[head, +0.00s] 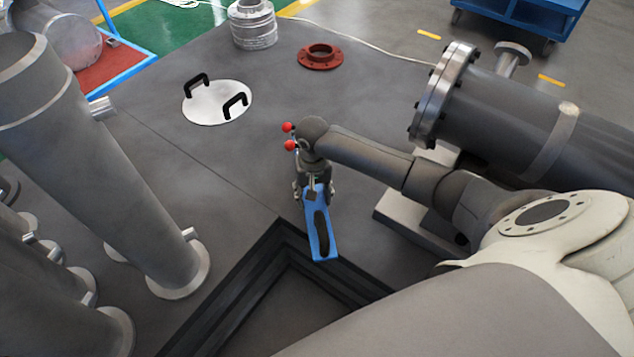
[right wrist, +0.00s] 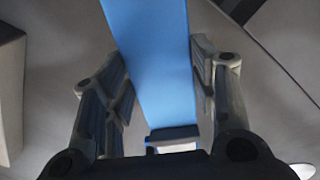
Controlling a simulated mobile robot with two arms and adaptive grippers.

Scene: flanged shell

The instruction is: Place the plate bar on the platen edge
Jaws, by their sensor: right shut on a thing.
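The plate bar is a flat blue bar (head: 323,251) with a long dark slot. My right gripper (head: 314,191) is shut on one end of it, and the free end points toward the bottom of the head view. In the right wrist view the blue bar (right wrist: 152,50) runs between the two fingers (right wrist: 162,85). The platen appears to be the wide dark grey surface (head: 240,160). The bar's free end overlaps the black stepped edge (head: 262,252) of a square recess; I cannot tell whether it touches. My left gripper is not in view.
A white disc with two black handles (head: 203,108), a red flange (head: 320,57) and a metal ring stack (head: 253,25) stand farther back. Large grey pipes (head: 110,150) are at the left. A flanged cylinder (head: 500,105) lies at the right.

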